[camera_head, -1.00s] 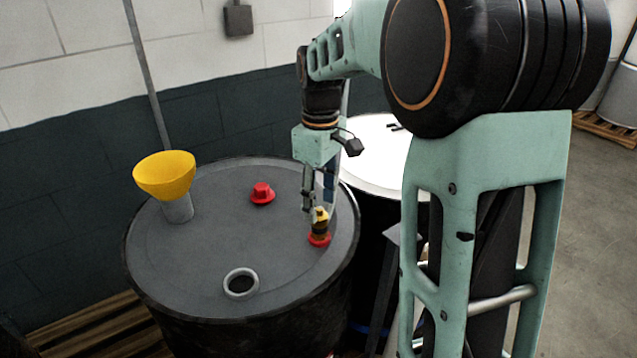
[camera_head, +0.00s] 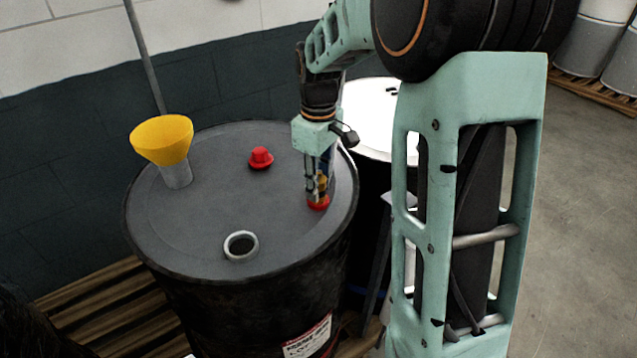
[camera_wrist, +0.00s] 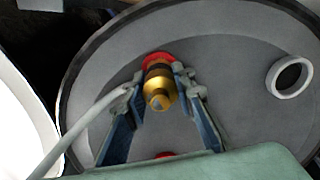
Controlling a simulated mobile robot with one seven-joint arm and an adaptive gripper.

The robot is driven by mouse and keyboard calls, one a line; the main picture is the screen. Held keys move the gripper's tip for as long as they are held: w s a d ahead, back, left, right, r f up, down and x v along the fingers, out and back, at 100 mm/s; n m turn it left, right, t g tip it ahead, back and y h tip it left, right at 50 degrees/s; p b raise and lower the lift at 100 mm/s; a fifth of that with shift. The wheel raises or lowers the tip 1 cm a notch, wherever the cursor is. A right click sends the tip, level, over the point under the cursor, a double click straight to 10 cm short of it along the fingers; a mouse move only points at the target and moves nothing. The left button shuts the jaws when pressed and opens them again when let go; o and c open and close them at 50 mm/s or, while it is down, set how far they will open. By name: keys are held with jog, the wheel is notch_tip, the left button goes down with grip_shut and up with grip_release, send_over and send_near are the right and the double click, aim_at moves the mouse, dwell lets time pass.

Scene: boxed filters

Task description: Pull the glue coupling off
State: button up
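The glue coupling (camera_wrist: 159,88) is a brass-gold fitting with a dark band. It stands upright on a red base (camera_wrist: 158,58) near the right rim of the black drum's grey lid (camera_head: 215,205). In the head view the coupling (camera_head: 322,184) is partly hidden by my fingers. My gripper (camera_wrist: 161,76) points down over it, with one blue-grey finger on each side of the coupling. The fingers look spread and beside the coupling. A narrow gap seems to remain, though contact at the tips is hard to judge. The gripper (camera_head: 318,188) also shows in the head view.
On the lid stand a yellow funnel (camera_head: 163,140) at the left, a red cap (camera_head: 260,158) at the back and an open ringed hole (camera_head: 241,246) at the front. A white-topped drum (camera_head: 372,112) stands close behind at the right. The lid's middle is clear.

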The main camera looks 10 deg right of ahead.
aim_at(318, 172)
grip_shut()
jog(key=shift+r, duration=0.1)
jog(key=shift+r, duration=0.1)
jog(key=shift+r+p, duration=2.15)
jog(key=shift+r, duration=0.5)
jog(key=shift+r, duration=0.1)
jog(key=shift+r+p, duration=1.05)
jog(key=shift+r, duration=0.15)
notch_tip(318, 172, up, 7)
jog(key=shift+f, duration=0.2)
